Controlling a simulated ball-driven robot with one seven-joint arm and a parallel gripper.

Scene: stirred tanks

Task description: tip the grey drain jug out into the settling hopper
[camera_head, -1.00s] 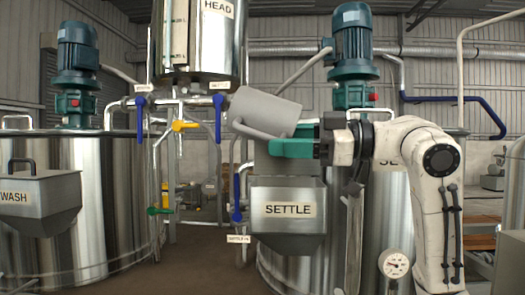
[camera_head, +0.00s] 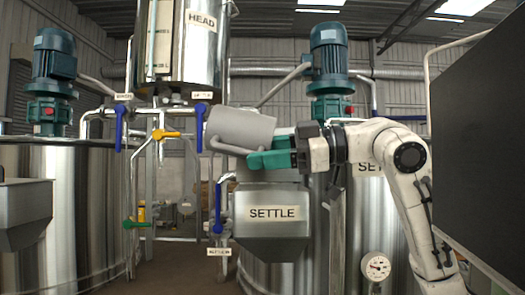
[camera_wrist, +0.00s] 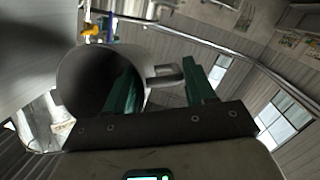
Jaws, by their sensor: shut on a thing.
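The grey drain jug (camera_head: 242,130) is held on its side above the settling hopper, its long axis near level in the head view. My gripper (camera_head: 268,158), with green fingers, is shut on the jug's handle. The wrist view shows the jug (camera_wrist: 68,62) with its dark round mouth towards the camera, and its handle between the green fingers (camera_wrist: 165,90). No contents or stream show. The settling hopper (camera_head: 298,225), a metal bin labelled SETTLE, hangs on the front of a steel tank below the jug, apart from it. Its inside is hidden.
The HEAD vessel (camera_head: 180,55) hangs above left of the jug. Blue-handled valves (camera_head: 200,125) and a yellow-handled one (camera_head: 167,134) are on pipes close to the jug's left. A large dark panel (camera_head: 480,150) fills the right edge. Another tank (camera_head: 85,200) stands left.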

